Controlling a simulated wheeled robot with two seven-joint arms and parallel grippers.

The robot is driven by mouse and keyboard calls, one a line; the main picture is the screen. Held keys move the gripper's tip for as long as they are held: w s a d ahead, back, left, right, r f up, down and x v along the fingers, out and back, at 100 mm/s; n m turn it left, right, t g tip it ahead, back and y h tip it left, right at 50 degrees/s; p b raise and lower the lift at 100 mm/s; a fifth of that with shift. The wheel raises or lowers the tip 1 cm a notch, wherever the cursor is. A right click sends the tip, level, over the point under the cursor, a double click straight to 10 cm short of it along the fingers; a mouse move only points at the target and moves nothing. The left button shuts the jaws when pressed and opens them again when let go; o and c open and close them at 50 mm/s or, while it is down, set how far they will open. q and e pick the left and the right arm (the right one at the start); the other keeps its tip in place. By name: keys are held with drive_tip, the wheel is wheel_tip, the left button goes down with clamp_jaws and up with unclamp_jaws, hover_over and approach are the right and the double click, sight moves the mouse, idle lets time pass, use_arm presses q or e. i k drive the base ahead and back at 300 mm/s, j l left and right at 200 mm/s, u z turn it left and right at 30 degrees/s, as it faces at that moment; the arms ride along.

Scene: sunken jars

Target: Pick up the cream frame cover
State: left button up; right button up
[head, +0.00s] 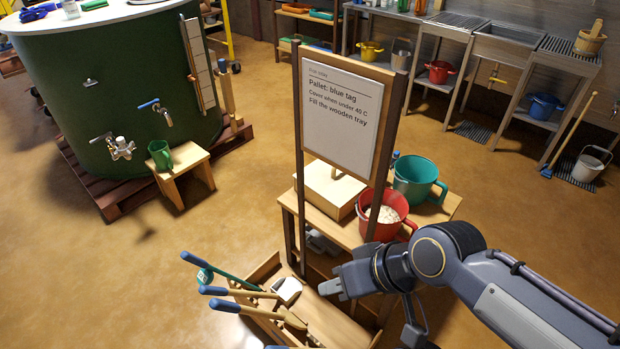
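A cream box-shaped cover (328,193) sits on a small wooden table (442,208) behind a sign on two posts. A small piece like a handle shows on its top, and the sign and its posts hide part of it. My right gripper (335,288) reaches in from the right, in front of the table and lower in the picture than the cover. It is apart from the cover, near a wooden tool crate. Its fingers are small and seen at an angle, so I cannot tell whether they are open. My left gripper is not in view.
The sign (342,115) stands before the table. A red bucket (408,228) with pale contents and a teal bucket (418,178) stand right of the cover. The crate (262,270) holds several long-handled tools. A green vat (60,110) stands left; open floor lies between.

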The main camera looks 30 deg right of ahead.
sight(331, 190)
drive_tip(key=i+j+u, duration=0.3)
drive_tip(key=i+j, duration=0.4)
drive_tip(key=j, duration=0.15)
drive_tip(key=i+j+u, duration=0.3)
drive_tip(key=i+j, duration=0.4)
drive_tip(key=i+z, duration=0.75)
drive_tip(key=i+j+z, duration=0.4)
drive_tip(key=i+z, duration=0.15)
drive_tip(key=z, duration=0.3)
drive_tip(key=i+z, duration=0.2)
drive_tip(key=z, duration=0.25)
drive_tip(key=i+z, duration=0.2)
drive_tip(key=z, duration=0.25)
drive_tip(key=i+j+z, duration=0.1)
drive_tip(key=z, duration=0.35)
drive_tip(key=i+j+z, duration=0.2)
drive_tip(key=z, duration=0.2)
drive_tip(key=i+j+z, duration=0.1)
drive_tip(key=z, duration=0.35)
drive_tip(key=i+j+z, duration=0.2)
drive_tip(key=z, duration=0.3)
drive_tip(key=i+j+z, duration=0.15)
drive_tip(key=j+z, duration=0.35)
drive_tip(key=i+j+z, duration=0.15)
drive_tip(key=j+z, duration=0.2)
drive_tip(key=z, duration=0.15)
drive_tip(key=j+z, duration=0.85)
drive_tip(key=j, duration=0.45)
